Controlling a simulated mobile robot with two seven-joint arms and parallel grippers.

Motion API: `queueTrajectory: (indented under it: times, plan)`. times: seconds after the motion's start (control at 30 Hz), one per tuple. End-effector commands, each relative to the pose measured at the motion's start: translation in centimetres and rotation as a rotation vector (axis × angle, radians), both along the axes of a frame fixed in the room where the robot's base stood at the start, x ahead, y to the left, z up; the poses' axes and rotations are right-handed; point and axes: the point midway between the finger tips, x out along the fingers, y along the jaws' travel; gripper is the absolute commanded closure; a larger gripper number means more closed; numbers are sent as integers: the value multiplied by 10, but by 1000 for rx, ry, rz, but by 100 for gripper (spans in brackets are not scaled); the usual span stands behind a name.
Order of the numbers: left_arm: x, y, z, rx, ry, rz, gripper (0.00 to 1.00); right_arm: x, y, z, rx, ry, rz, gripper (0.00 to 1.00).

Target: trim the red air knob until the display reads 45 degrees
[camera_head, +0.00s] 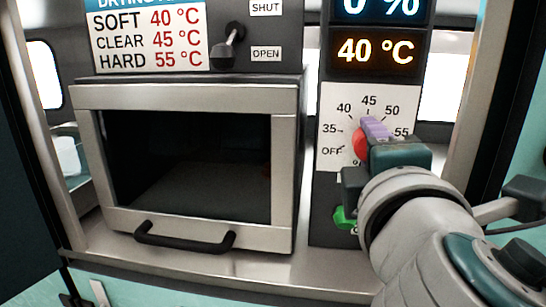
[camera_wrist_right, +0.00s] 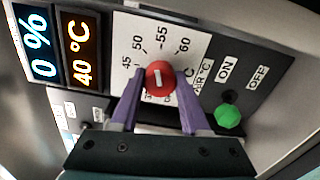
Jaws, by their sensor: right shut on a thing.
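The red air knob (camera_head: 360,143) sits on a white dial plate (camera_head: 340,110) with marks from OFF and 35 upward. In the right wrist view the red knob (camera_wrist_right: 160,78) shows a white pointer line. My right gripper (camera_head: 375,128) is at the knob; its purple fingers (camera_wrist_right: 158,88) are shut on it, one on each side. The temperature display (camera_head: 375,50) reads 40 °C in orange; it also shows in the right wrist view (camera_wrist_right: 82,50). My left gripper is not in view.
A green knob (camera_head: 345,217) sits below the dial, by ON and OFF labels in the wrist view. A dryer door (camera_head: 190,245) with a black handle (camera_head: 185,240) is at left. Above it are a SHUT/OPEN lever (camera_head: 230,42) and a chart (camera_head: 148,35) of SOFT, CLEAR and HARD temperatures. A blue display (camera_head: 380,8) reads 0 %.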

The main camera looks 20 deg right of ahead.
Motion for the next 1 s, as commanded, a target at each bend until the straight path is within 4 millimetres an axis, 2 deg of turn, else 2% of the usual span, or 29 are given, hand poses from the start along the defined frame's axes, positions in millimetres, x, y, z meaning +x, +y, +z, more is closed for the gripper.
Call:
queueTrajectory:
  times: [0.1,0.4,0.97,1.0]
  plan:
    - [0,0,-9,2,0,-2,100,0,0,-2,66,-40,0,100]
    - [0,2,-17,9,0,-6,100,0,0,-1,164,-100,0,100]
    - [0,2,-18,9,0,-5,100,0,0,1,185,-114,1,100]
    - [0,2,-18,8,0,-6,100,0,0,1,185,-114,1,51]
